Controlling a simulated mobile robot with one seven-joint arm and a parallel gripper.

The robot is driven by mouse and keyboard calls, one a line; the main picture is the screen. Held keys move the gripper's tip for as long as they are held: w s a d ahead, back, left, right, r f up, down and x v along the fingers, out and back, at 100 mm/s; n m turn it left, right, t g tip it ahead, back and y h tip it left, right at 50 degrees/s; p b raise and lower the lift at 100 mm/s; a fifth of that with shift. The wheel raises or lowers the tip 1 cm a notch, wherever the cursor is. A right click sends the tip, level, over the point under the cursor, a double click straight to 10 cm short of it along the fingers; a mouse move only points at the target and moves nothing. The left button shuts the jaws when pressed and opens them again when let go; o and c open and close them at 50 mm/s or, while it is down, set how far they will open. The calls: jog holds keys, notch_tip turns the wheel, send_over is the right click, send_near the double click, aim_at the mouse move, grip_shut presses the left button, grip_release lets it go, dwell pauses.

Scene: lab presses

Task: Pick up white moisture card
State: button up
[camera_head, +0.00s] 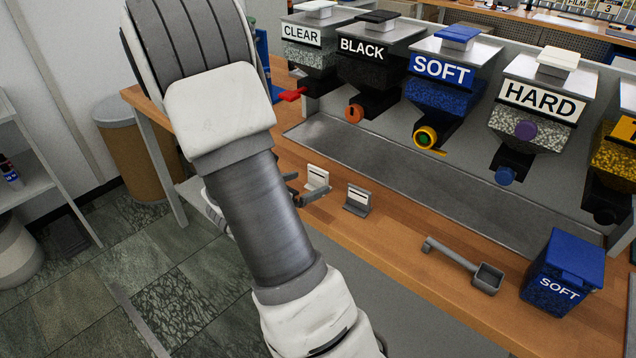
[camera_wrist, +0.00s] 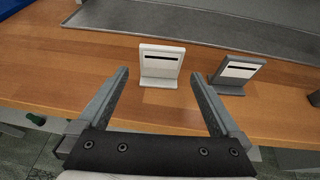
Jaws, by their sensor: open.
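The white moisture card (camera_wrist: 161,62) stands upright on the wooden bench, with a dark slot line across its face. It also shows in the head view (camera_head: 317,176), just beyond my arm. My gripper (camera_wrist: 160,76) is open and empty, its two grey fingers pointing at the white card. The card appears between the fingertips in the wrist view, a little ahead of them; I cannot tell the exact gap. In the head view my arm hides most of the gripper (camera_head: 305,190). A similar grey card holder (camera_wrist: 235,74) stands to the right of the white one, also seen in the head view (camera_head: 357,200).
A metal tray (camera_head: 400,165) lies behind the cards, below hoppers labelled CLEAR, BLACK, SOFT (camera_head: 443,75) and HARD (camera_head: 541,100). A grey scoop (camera_head: 465,264) and a blue SOFT box (camera_head: 566,270) are on the bench at right. Bench wood between cards and scoop is clear.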

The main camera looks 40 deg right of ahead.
aim_at(317, 176)
jog(key=x, duration=0.5)
jog(key=shift+d+r+b, duration=0.3)
jog(key=shift+b, duration=0.05)
jog(key=c, duration=1.3)
jog(key=shift+o, duration=0.2)
jog(key=shift+r, duration=0.1)
